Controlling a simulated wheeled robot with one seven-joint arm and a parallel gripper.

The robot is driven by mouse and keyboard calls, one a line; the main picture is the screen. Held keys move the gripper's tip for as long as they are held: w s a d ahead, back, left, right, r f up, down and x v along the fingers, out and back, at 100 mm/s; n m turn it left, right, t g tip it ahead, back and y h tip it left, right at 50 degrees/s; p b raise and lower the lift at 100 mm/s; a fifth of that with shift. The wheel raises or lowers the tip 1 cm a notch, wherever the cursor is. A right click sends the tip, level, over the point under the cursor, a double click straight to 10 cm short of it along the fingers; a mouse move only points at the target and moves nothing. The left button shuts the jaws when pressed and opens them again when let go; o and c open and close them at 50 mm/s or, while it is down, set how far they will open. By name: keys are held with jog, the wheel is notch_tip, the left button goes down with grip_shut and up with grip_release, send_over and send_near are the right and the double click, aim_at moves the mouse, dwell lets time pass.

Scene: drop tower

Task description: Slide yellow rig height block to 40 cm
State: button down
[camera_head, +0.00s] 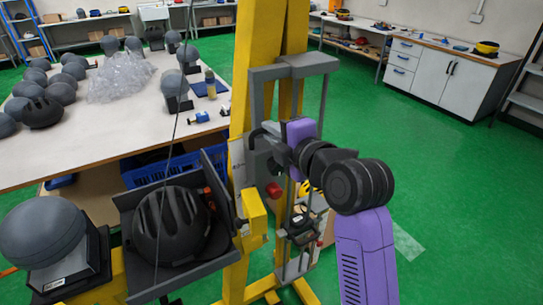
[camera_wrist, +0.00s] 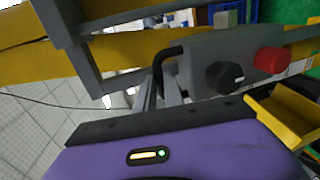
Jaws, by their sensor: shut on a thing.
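The yellow rig (camera_head: 243,100) stands upright in the middle of the head view. A grey block with a control plate (camera_wrist: 205,62) is on it, with a black knob (camera_wrist: 224,75) and a red button (camera_wrist: 271,60); the red button also shows in the head view (camera_head: 273,190). My gripper (camera_wrist: 162,95) is shut on a black bent handle (camera_wrist: 168,55) at the plate's left side. In the head view my gripper is at the rig's front, largely hidden by my purple wrist. I see no readable height marks.
A black helmet (camera_head: 170,222) sits in a grey tray left of the rig, beside a grey headform (camera_head: 42,232). A yellow box-like part (camera_head: 253,218) juts out below the plate. A white table (camera_head: 90,145) with several headforms stands behind left. Green floor is clear at right.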

notch_tip(320, 180, up, 7)
jog(key=shift+p, duration=0.9)
jog(key=c, duration=1.5)
grip_release()
jog(key=shift+o, duration=0.2)
jog(key=shift+f, duration=0.2)
